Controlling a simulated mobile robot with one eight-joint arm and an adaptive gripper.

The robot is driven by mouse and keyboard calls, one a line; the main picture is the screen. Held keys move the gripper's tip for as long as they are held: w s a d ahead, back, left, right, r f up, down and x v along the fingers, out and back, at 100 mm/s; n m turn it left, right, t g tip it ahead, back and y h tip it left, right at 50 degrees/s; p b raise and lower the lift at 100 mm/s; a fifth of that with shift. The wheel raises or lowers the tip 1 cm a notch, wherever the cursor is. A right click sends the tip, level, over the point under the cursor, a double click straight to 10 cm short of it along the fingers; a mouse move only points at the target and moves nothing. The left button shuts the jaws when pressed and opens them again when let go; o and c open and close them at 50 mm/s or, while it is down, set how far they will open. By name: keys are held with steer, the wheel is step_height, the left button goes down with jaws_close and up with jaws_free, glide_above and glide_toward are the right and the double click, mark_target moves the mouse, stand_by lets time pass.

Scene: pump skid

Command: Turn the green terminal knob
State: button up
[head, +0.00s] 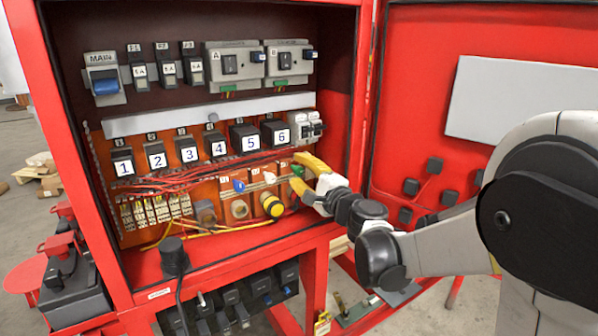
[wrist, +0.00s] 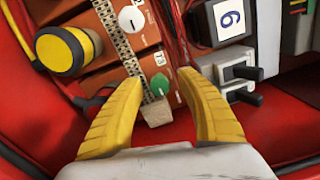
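The green terminal knob (wrist: 160,84) is a small round knob on the orange terminal row. In the wrist view it lies between the two yellow fingertips of my gripper (wrist: 161,78), with a gap on each side. In the head view the knob (head: 297,171) is partly hidden by my gripper (head: 301,170), which reaches in from the right at the row's right end. My gripper is open and holds nothing. I cannot tell how far in front of the knob the fingertips are.
A yellow-and-black round connector (head: 271,205) and a blue knob (head: 239,186) are to the left. The numbered block 6 (head: 276,134) is just above. Red wires (head: 200,174) run close by. The red cabinet door (head: 420,110) stands open to the right.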

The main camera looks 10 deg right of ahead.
steer(key=v, duration=1.2)
steer(key=s+a+f+n+g, duration=0.65)
steer(key=s+a+n, duration=0.25)
steer(key=s+n, duration=0.15)
steer(key=s+d+f+n+g+h, duration=0.2)
steer(key=s+d+f+n, duration=0.1)
steer(key=s, duration=0.3)
steer(key=s+d+f+n+g+h, duration=0.2)
steer(key=s+d+f+n+h, duration=0.1)
steer(key=s, duration=0.3)
steer(key=shift+s+d+f+h, duration=0.2)
steer(key=shift+s+d+h, duration=0.1)
steer(key=shift+s+d, duration=0.1)
